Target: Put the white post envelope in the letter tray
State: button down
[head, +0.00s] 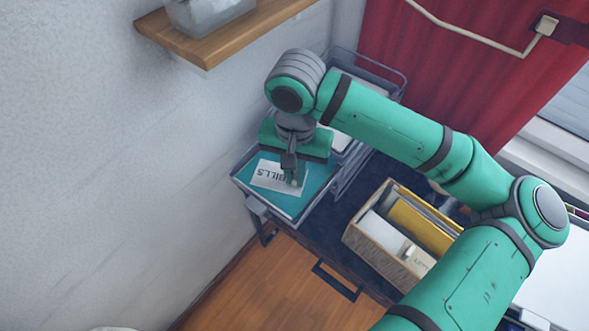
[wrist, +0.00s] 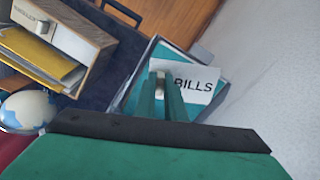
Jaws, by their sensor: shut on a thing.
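A white envelope marked BILLS (head: 270,175) is at my gripper's fingertips, over a grey tray (head: 240,183) with a teal surface inside. My gripper (head: 294,178) points down over this tray and is shut on the envelope near one end. In the wrist view, the envelope (wrist: 196,84) extends to the right of the fingers (wrist: 161,86), its lettering facing up. The fingers hide part of it. I cannot tell whether it touches the teal surface (wrist: 196,57).
A wooden box (head: 370,248) with yellow and white papers stands right of the tray. A wire rack with papers (head: 385,75) is behind my gripper, by the red curtain (head: 440,70). A wooden shelf (head: 215,42) juts from the wall above.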

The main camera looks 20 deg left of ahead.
jog(key=w+f, duration=0.1)
jog(key=f, duration=0.1)
jog(key=w+a+f, duration=0.1)
jog(key=w, duration=0.1)
jog(key=w+a+f, duration=0.1)
jog(key=w+f, duration=0.1)
jog(key=shift+a+f, duration=0.1)
jog(key=shift+f, duration=0.25)
jog(key=f, duration=0.3)
jog(key=shift+w+a, duration=0.1)
jog(key=shift+w, duration=0.25)
jog(key=shift+f, duration=0.45)
jog(key=shift+f, duration=0.35)
jog(key=c, duration=1.9)
grip_release()
jog(key=shift+o, duration=0.4)
notch_tip(320, 180, up, 13)
jog(key=shift+f, duration=0.15)
